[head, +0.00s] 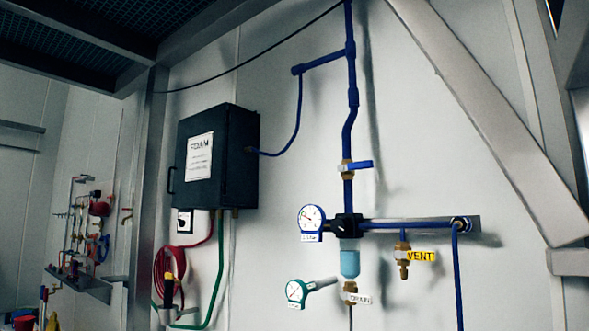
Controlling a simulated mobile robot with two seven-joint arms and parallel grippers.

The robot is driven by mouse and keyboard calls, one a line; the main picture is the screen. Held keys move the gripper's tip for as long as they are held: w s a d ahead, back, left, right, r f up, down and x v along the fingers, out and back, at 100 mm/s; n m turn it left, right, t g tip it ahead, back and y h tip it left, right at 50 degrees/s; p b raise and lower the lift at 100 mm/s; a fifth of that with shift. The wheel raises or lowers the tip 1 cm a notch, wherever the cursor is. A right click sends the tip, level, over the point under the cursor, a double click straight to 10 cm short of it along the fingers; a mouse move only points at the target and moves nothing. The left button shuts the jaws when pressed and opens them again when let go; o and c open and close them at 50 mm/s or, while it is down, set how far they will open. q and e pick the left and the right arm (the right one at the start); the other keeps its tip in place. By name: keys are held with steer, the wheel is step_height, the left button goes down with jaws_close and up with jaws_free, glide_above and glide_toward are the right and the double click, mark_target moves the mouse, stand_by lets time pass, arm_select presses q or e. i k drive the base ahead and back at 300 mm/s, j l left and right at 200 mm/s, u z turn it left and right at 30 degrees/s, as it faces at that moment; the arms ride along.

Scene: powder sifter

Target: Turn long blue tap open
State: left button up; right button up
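A blue tap (358,165) with a flat lever sits on a brass valve body on the vertical blue pipe (348,120), right of the middle in the head view. Its lever points to the right, roughly level, across the line of the pipe. I see no other blue lever on this pipe. Neither of my grippers is in view, and nothing touches the tap.
A round blue-rimmed gauge (312,219) and a black fitting (346,226) are below the tap. A yellow VENT label (421,256) and a teal gauge (296,291) are lower. A black FOAM box (215,158) hangs left. A diagonal metal beam (490,125) stands right.

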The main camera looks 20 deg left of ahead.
mark_target(368, 164)
steer(key=u, duration=0.45)
steer(key=i+j, duration=0.15)
steer(key=j, duration=0.15)
steer(key=i+j, duration=0.1)
steer(key=j, duration=0.25)
steer(key=i+j, duration=0.15)
steer(key=j, duration=0.15)
steer(key=i+j+z, duration=0.1)
steer(key=z, duration=0.25)
steer(key=j+z, duration=0.35)
